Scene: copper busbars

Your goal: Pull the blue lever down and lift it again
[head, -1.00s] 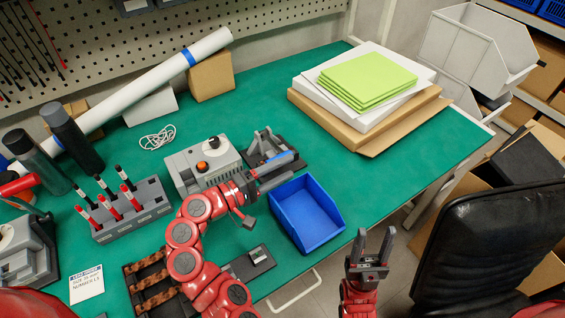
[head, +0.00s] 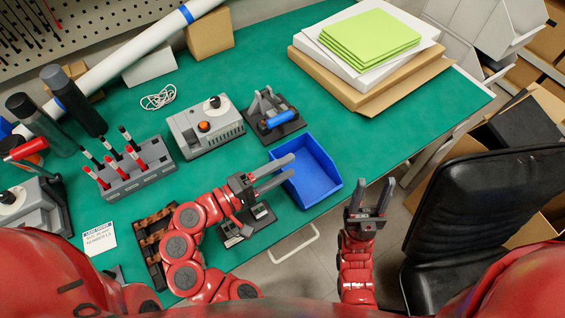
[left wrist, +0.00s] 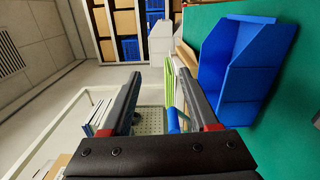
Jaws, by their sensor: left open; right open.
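The lever device (head: 258,128) stands on the green table, left of the stacked boxes. Its blue lever handle (head: 278,120) looks low, slanted across the front of the dark base; its exact angle is hard to tell. My left gripper (head: 290,166) is open and empty, in front of the device and apart from the handle, by the blue tray's left rim. Its two fingers (left wrist: 160,78) show spread in the left wrist view. My right gripper (head: 372,188) is open and empty, pointing up beyond the table's front edge.
A blue tray (head: 322,168) sits beside my left gripper. Boxes with green sheets (head: 370,42) lie behind right. A black chair (head: 480,215) stands at right.

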